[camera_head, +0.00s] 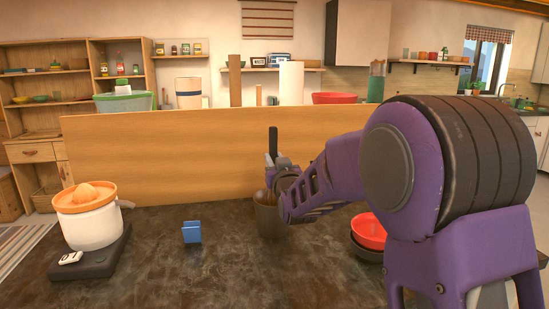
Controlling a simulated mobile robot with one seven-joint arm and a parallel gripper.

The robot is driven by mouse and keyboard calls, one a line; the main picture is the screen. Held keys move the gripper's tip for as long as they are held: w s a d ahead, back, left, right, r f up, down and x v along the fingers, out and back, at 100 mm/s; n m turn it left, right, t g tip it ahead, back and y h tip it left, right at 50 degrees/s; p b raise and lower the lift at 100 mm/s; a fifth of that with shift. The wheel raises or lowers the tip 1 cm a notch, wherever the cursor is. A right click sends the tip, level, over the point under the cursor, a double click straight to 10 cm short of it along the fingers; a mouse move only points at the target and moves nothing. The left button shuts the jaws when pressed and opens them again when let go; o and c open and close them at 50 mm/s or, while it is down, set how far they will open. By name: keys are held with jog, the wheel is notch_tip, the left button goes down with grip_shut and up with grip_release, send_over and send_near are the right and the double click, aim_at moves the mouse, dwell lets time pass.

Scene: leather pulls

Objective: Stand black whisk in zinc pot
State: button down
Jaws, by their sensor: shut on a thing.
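The black whisk (273,142) shows as an upright dark handle sticking up above my gripper. My gripper (272,172) is shut on it, and my wrist comes in from the right.
A blue sponge-like block (191,232) stands left of the pot on the dark counter (190,280). A white juicer (88,218) with an orange top is at far left, on a dark scale. Red and dark bowls (368,232) sit to the right. A wooden panel (165,155) stands behind.

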jog(key=c, duration=0.6)
grip_release()
jog(key=v, duration=1.7)
jog(key=shift+s+f, duration=0.15)
jog(key=shift+s, duration=0.05)
jog(key=shift+d, duration=0.2)
